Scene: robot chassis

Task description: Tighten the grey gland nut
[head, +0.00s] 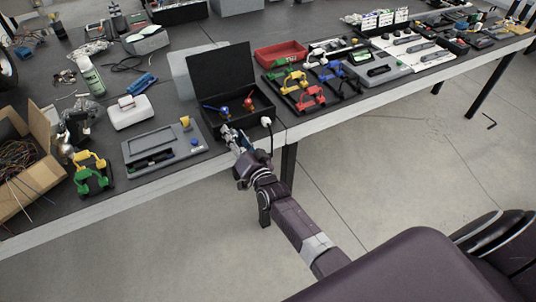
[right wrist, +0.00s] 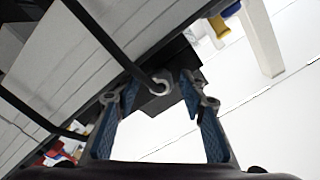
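A small light grey ring-shaped piece (right wrist: 160,87), which looks like the gland nut, shows in the right wrist view against a black block (right wrist: 152,103). A black cable runs up to it. My right gripper (right wrist: 158,88) is open, with one finger on each side of this piece and gaps between. In the head view my right gripper (head: 230,134) is at the front edge of the table, by an open black box (head: 212,122) holding a blue-handled and a red-handled part. The gripper hides the nut there. My left gripper is not in view.
A white fitting (head: 267,121) sits at the box's right front corner. A grey panel device (head: 165,146) lies left of the box. A red tray (head: 281,54) and a rack of coloured clamps (head: 310,90) stand to the right. The floor in front is clear.

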